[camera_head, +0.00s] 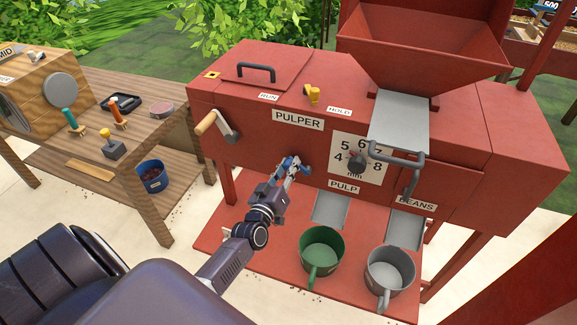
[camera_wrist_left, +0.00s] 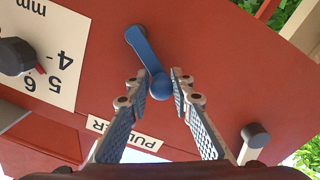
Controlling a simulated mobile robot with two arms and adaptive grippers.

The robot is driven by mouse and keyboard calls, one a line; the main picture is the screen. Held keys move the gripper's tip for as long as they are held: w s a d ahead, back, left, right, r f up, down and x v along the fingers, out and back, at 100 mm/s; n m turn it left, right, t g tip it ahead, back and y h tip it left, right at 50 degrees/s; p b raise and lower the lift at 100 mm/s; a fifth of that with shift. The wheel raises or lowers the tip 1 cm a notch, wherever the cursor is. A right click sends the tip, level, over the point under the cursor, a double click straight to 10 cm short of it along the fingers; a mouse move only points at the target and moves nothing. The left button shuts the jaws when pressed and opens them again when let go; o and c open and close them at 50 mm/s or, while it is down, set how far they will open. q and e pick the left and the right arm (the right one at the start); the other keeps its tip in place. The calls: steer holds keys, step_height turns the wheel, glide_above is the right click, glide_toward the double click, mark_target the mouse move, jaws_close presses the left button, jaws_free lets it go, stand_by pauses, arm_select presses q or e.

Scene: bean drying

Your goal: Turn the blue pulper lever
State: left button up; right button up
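The blue pulper lever (camera_wrist_left: 148,52) is on the red front panel of the pulper (camera_head: 262,120). In the left wrist view its arm runs from a pivot at the top down to a round knob. My left gripper (camera_wrist_left: 161,82) has its fingertips on either side of this knob, seemingly touching it. In the head view the left gripper (camera_head: 291,167) reaches up to the panel below the PULPER label, and only a little blue of the lever (camera_head: 287,161) shows between the fingers. My right gripper is not in view.
A crank with a wooden handle (camera_head: 206,122) is left of the lever, and a dial (camera_head: 357,161) is to its right. A green cup (camera_head: 321,249) and a grey cup (camera_head: 390,269) stand below on the red base. A wooden workbench (camera_head: 150,85) with tools is at left.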

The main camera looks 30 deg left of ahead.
arm_select(q)
steer(key=shift+f, duration=0.1)
jaws_close()
steer(key=shift+s+a, duration=0.1)
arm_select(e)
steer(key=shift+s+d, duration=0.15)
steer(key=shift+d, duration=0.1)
